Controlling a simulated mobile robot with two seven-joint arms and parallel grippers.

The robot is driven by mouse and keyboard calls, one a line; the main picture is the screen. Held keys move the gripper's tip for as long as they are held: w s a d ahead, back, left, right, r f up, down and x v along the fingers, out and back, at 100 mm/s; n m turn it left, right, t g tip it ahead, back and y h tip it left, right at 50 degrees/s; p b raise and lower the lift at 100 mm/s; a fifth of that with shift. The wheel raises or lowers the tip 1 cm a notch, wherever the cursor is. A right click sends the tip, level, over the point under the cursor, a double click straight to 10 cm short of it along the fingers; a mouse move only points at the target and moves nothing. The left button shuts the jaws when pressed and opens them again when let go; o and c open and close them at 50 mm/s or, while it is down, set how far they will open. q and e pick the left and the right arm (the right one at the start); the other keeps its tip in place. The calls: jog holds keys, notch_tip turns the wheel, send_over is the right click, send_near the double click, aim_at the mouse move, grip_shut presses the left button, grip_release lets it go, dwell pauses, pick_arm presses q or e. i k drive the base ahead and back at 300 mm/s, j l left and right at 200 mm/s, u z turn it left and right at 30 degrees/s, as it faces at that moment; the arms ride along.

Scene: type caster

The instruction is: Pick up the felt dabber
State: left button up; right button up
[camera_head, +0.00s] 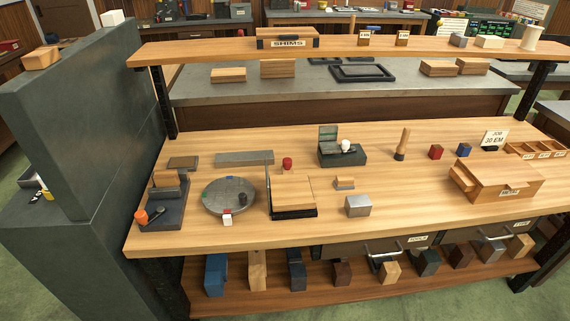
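What looks like the felt dabber (402,145) stands upright on the wooden workbench (330,235), right of centre toward the back. It has a slim light wooden handle and a wider dark foot. Nothing touches it. Neither of my grippers is in the head view.
A wooden box (496,180) sits front right. A shelf (350,50) spans above the bench's back. Bench around the dabber is clear.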

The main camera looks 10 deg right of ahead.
aim_at(341, 183)
jog(key=l+u, duration=0.2)
jog(key=u, duration=0.2)
jog(key=l+u, duration=0.2)
jog(key=u, duration=0.2)
jog(key=k+l+u, duration=0.1)
jog(key=l+u, duration=0.3)
jog(key=l, duration=0.7)
